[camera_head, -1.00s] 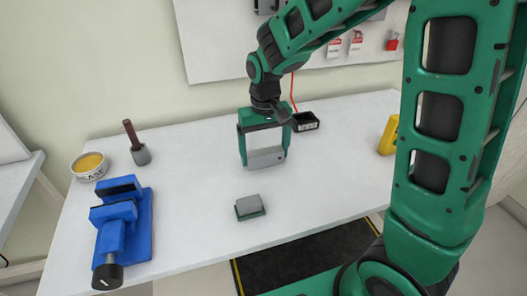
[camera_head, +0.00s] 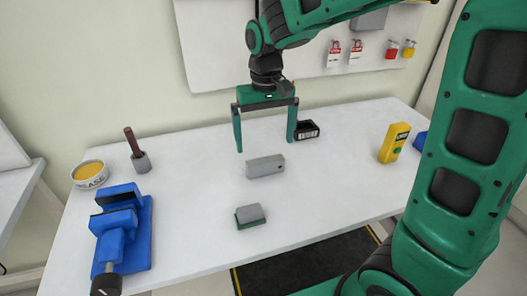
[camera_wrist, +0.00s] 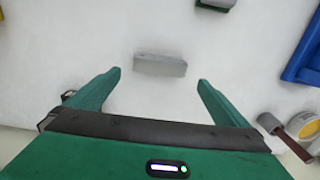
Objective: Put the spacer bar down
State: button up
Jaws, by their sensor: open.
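The spacer bar is a grey block (camera_head: 265,166) lying on the white table (camera_head: 330,185), near the middle in the head view. It also shows in the wrist view (camera_wrist: 160,65), just beyond the fingertips and between their lines. My gripper (camera_head: 265,145) is green, wide open and empty. It is above and behind the bar, with its fingers pointing down and clear of the bar on both sides. The gripper's fingers also show in the wrist view (camera_wrist: 160,76).
A grey and green block (camera_head: 250,215) lies in front of the bar.

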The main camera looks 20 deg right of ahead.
jog(key=s+d+r+m, duration=0.3)
jog(key=s+d, duration=0.7)
jog(key=d, duration=0.5)
jog(key=s+d+f+m, duration=0.1)
jog(key=s+d, duration=0.2)
jog(key=s, duration=0.4)
jog(key=s+d+f+m, duration=0.2)
jog(key=s+d, duration=0.2)
jog(key=s, duration=0.4)
jog(key=shift+s+f, duration=0.2)
jog(key=shift+f, duration=0.1)
jog(key=shift+d, duration=0.1)
